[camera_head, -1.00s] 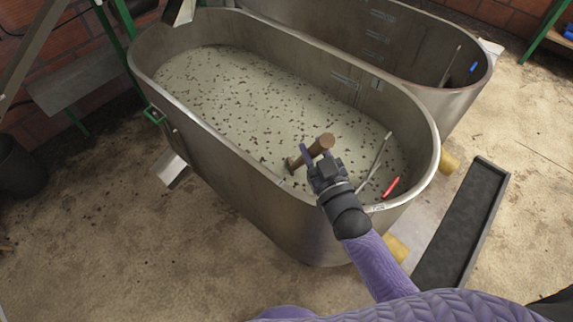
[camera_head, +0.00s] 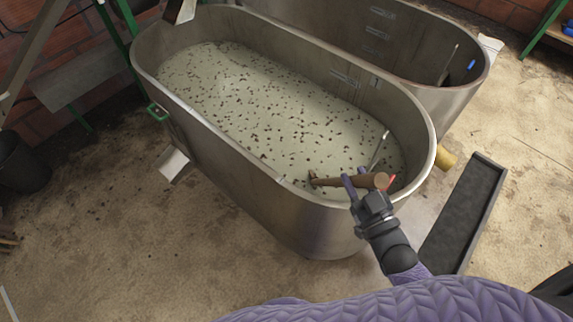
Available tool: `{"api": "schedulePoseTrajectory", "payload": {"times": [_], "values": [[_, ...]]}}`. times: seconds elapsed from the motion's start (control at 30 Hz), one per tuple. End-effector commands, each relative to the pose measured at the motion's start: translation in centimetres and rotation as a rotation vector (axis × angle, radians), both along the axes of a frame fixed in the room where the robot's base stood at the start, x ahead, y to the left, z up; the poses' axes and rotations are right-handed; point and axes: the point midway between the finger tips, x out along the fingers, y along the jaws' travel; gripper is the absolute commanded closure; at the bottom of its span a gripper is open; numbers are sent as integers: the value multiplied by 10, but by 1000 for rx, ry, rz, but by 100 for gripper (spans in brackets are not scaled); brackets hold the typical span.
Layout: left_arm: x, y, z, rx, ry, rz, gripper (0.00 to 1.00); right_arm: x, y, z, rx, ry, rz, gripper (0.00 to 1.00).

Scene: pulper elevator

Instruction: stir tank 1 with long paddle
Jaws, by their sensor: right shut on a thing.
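Tank 1 (camera_head: 262,190) is the near steel oval tank, filled with pale liquid dotted with dark specks. The long paddle (camera_head: 338,181) shows as a brown wooden shaft, foreshortened, with its round end towards the right. It lies across the view above the tank's near right end; its lower part is hidden, and I cannot tell how deep it goes. My right gripper (camera_head: 361,187) is shut on the paddle's shaft, over the near right rim. My left gripper is not in view.
A second steel tank (camera_head: 440,102) stands behind. A thin grey rod (camera_head: 379,148) and a partly hidden red object (camera_head: 391,181) are at tank 1's right end. A dark tray (camera_head: 462,215) lies on the floor at right. A black bucket (camera_head: 22,165) stands at left.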

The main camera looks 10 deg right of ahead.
Motion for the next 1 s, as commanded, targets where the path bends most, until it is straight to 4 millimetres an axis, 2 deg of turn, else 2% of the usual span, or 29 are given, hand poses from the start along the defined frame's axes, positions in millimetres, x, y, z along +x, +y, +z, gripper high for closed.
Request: {"api": "schedulePoseTrajectory", "payload": {"times": [0.37,0.53,0.8,1.0], "values": [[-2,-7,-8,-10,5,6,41,38,30,0,3,-8,0,100],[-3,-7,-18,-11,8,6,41,68,53,-1,3,-7,1,100],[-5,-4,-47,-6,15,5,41,124,97,-4,3,-7,1,100],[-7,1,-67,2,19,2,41,155,121,-3,4,-6,1,100]]}}
